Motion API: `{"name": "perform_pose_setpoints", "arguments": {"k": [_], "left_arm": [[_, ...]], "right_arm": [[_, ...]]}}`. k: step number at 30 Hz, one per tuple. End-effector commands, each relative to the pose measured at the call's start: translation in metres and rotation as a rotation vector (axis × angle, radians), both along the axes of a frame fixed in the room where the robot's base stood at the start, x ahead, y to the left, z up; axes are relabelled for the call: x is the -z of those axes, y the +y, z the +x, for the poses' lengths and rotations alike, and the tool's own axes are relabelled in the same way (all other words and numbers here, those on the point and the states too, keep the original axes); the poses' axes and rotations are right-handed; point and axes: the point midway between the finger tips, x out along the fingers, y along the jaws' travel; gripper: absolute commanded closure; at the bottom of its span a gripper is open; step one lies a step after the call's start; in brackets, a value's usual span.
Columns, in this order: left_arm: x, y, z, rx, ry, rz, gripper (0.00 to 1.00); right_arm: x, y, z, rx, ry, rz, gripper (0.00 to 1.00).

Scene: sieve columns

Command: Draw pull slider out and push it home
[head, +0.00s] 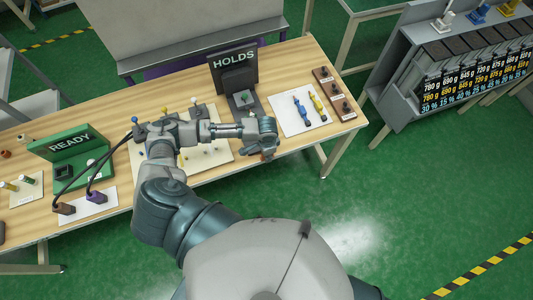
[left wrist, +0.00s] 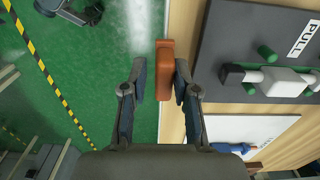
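The HOLDS station (head: 233,65) is a dark upright panel with a dark base at the back right of the table. In the left wrist view its dark plate (left wrist: 240,25) carries a PULL label, a pale grey bar with a black end (left wrist: 275,82) and green pegs. An orange-brown block (left wrist: 165,70), seemingly the pull slider's handle, is at the table's front edge. My left gripper (head: 266,151) is over that edge; in the left wrist view it (left wrist: 159,88) is open, the block between its fingers, nearer the right one. Contact cannot be told. My right gripper is not seen.
A white sheet with blue and yellow tools (head: 300,113) lies right of the station. A green READY stand (head: 72,148) is at the table's left, with cabled plugs near it. A grey rack (head: 425,65) stands at right. Green floor is open in front.

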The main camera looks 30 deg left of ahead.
Motion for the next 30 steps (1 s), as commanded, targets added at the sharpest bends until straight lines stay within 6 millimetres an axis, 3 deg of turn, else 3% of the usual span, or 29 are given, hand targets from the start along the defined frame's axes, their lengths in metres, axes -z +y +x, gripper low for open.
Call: {"name": "perform_pose_setpoints", "arguments": {"k": [5, 15, 19, 30], "left_arm": [[-0.013, -0.001, 0.002, 0.001, -0.005, -0.002, 0.71], [-0.085, 0.002, 0.001, 0.000, -0.005, -0.002, 0.71], [-0.106, 0.002, 0.001, 0.000, -0.003, -0.003, 0.71], [-0.119, 0.002, -0.001, 0.000, 0.001, -0.001, 0.71]], "right_arm": [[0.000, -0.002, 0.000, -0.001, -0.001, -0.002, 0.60], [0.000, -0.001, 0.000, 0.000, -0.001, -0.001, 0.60], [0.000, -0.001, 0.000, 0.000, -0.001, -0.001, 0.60], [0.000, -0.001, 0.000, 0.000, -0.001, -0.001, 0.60]]}}
